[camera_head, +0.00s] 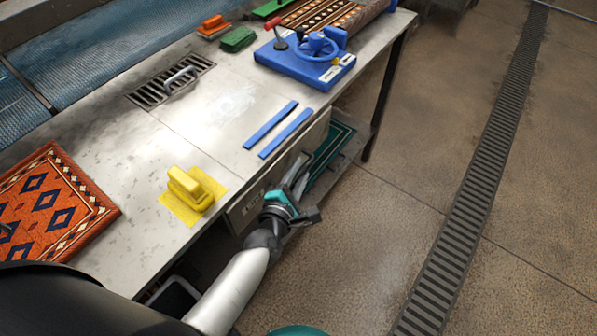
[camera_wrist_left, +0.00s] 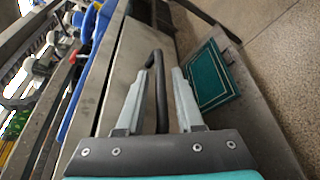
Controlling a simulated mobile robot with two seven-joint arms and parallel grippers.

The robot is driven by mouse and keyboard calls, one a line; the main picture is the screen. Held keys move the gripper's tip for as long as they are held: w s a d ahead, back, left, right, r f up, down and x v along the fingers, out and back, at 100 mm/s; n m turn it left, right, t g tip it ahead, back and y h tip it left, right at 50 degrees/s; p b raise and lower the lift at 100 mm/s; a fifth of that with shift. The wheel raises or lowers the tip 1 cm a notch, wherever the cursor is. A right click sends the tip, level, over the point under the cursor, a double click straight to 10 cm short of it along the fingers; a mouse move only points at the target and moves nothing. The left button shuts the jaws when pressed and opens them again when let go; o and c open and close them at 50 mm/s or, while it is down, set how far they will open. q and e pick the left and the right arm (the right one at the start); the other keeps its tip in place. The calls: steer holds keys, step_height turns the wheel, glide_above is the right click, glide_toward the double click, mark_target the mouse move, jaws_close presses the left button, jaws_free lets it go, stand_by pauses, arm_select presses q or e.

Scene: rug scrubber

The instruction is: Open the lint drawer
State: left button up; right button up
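The lint drawer (camera_head: 245,208) is a grey steel front with a small label, set under the front edge of the worktable. It looks closed, though my arm hides part of it. Its dark bar handle (camera_wrist_left: 161,95) shows in the left wrist view, standing out from the steel front (camera_wrist_left: 124,65). My left gripper (camera_head: 299,172) is at the drawer front. In the left wrist view its two grey fingers (camera_wrist_left: 163,75) are apart, one on each side of the handle. I cannot tell whether either finger touches the bar. My right gripper is not in view.
A lower shelf holds a green bordered mat (camera_head: 330,145) beside the gripper. On the table (camera_head: 150,145) are a yellow scrubber (camera_head: 190,188), blue strips (camera_head: 271,124), a blue wheeled fixture (camera_head: 308,60) and an orange rug (camera_head: 50,205). The floor right of the table is clear.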

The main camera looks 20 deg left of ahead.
arm_select(q)
jaws_close()
stand_by(1.1)
